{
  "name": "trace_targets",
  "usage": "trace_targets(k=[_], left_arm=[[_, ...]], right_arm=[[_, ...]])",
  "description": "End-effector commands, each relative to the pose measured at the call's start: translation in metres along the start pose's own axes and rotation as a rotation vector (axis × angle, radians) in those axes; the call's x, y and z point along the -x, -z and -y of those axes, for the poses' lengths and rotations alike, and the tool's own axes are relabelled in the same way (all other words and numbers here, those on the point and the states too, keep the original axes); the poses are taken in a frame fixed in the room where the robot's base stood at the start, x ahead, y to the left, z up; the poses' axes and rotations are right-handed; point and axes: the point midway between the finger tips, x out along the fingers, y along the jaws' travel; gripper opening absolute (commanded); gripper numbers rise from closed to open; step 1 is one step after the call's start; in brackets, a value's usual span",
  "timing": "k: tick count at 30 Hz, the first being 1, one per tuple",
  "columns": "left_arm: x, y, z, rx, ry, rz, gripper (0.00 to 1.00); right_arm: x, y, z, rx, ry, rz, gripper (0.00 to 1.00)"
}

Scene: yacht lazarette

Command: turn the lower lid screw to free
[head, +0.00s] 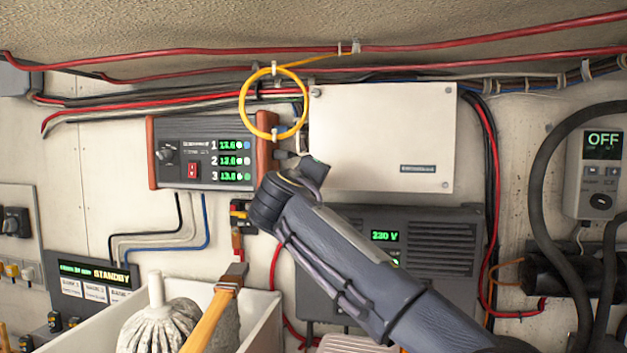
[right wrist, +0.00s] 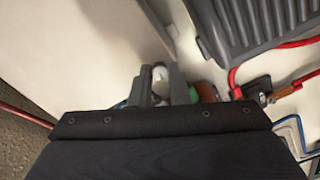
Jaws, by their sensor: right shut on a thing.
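The white box lid (head: 382,135) is on the wall, with a pale screw (head: 316,92) at its upper left corner and small ones at its right corners. My right gripper (head: 300,158) is at the lid's lower left edge, where the arm hides the corner. In the right wrist view, the two grey fingers of the right gripper (right wrist: 161,88) are closed around a pale round screw head (right wrist: 160,73), which I take as the lower lid screw. How far it is turned cannot be told. My left gripper is not in view.
An orange cable loop (head: 243,103) hangs just above my right gripper. A display unit (head: 200,153) is close on the left. A dark 230 V unit (head: 440,250) is below the lid. A white bin (head: 262,318) with a mop (head: 155,325) stands lower left.

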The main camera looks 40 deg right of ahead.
Motion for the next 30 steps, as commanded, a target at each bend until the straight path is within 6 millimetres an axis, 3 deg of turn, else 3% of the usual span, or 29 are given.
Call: trace_targets(k=[12,29,30], left_arm=[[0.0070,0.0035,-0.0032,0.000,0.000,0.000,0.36],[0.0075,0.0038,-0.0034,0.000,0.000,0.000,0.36],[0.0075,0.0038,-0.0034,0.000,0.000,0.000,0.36]], right_arm=[[0.0000,0.0005,0.0002,0.203,0.001,-0.001,0.00],[0.0000,0.0003,0.0009,0.234,0.001,-0.001,0.00],[0.0000,0.0003,0.0010,0.234,0.001,-0.001,0.17]])
